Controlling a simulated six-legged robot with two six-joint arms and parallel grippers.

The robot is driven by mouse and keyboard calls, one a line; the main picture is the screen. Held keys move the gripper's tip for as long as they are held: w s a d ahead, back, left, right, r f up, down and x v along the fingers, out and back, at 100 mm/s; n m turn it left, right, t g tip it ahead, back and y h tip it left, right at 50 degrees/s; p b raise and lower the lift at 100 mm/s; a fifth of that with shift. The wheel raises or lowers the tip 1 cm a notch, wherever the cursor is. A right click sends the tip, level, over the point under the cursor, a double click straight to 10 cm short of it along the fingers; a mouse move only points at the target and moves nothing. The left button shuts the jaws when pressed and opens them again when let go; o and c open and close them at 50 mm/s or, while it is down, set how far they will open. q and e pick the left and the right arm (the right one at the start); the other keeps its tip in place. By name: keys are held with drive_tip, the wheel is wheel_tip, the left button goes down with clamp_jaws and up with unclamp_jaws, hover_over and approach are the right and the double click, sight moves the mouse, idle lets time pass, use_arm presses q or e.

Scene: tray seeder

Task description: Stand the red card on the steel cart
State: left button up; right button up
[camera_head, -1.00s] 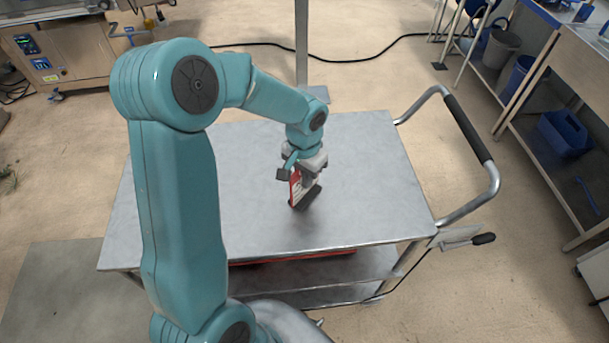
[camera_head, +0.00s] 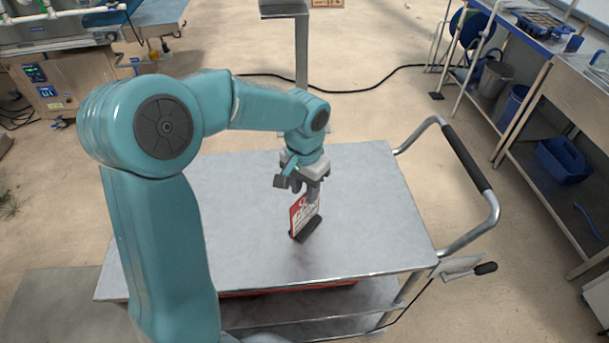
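The red card (camera_head: 304,214), red with a white printed panel, stands near upright on the steel cart's grey top (camera_head: 365,215). Its dark foot (camera_head: 305,231) rests on the metal. My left gripper (camera_head: 298,188) is just above the card, with its dark fingers spread apart. One finger overlaps the card's top edge in the picture; I cannot tell whether they touch. My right gripper is not in view.
The cart top around the card is clear. The cart's push handle (camera_head: 470,165) curves out at the right. A red thing (camera_head: 290,289) lies on the cart's lower shelf. A grey post (camera_head: 302,60) stands behind the cart. Benches with bins line the right.

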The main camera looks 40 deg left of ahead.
use_arm(q)
wheel_tip(320, 180, up, 4)
drive_tip(key=shift+w+r, duration=0.1)
drive_tip(key=shift+w, duration=0.05)
drive_tip(key=shift+r, duration=0.35)
drive_tip(key=shift+f, duration=0.1)
drive_tip(key=shift+s, duration=0.2)
